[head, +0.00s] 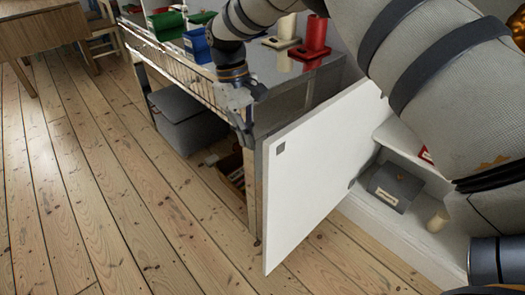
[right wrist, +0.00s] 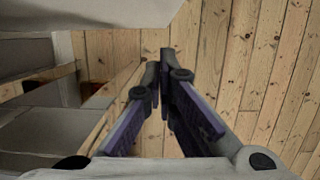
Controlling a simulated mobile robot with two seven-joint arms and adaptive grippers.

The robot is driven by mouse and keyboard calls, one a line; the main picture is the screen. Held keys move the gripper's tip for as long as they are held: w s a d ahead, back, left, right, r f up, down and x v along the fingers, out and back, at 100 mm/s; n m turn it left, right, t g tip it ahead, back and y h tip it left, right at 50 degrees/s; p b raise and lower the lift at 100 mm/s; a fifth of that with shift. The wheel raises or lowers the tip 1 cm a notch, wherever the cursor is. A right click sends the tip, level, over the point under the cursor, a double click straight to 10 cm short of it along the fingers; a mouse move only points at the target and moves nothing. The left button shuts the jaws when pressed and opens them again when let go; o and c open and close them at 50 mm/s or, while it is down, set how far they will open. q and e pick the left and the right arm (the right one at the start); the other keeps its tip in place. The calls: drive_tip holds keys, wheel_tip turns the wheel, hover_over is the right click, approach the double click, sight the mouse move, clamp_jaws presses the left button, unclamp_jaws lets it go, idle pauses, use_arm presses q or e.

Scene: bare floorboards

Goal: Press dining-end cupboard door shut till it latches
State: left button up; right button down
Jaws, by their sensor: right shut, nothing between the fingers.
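The white cupboard door (head: 312,172) stands wide open, jutting out over the floorboards. A small grey square (head: 280,148) sits near the upper corner of its free edge. The open cupboard (head: 390,225) shows to the right behind it. My right gripper (head: 248,143) points down with its fingers together and empty, just left of the door's free upper corner. I cannot tell if it touches the door. In the right wrist view the closed fingertips (right wrist: 164,54) are over floorboards, with a pale panel, probably the door (right wrist: 90,22), at upper left. My left gripper is not in view.
A workbench (head: 290,85) with red and green items and a blue bin (head: 196,46) stands close behind the gripper. A grey box (head: 187,122) is under it. A grey box (head: 394,188) and a beige cylinder (head: 437,219) are in the cupboard.

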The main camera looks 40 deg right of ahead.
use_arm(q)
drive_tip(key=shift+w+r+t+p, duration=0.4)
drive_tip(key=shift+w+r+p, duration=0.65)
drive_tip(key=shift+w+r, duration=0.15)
use_arm(e)
drive_tip(key=s, duration=0.1)
drive_tip(key=s+f, duration=0.1)
drive_tip(key=s, duration=0.1)
drive_tip(key=s+f, duration=0.1)
drive_tip(key=shift+s+d+f, duration=0.25)
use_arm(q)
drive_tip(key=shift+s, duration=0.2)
use_arm(e)
drive_tip(key=shift+s, duration=0.1)
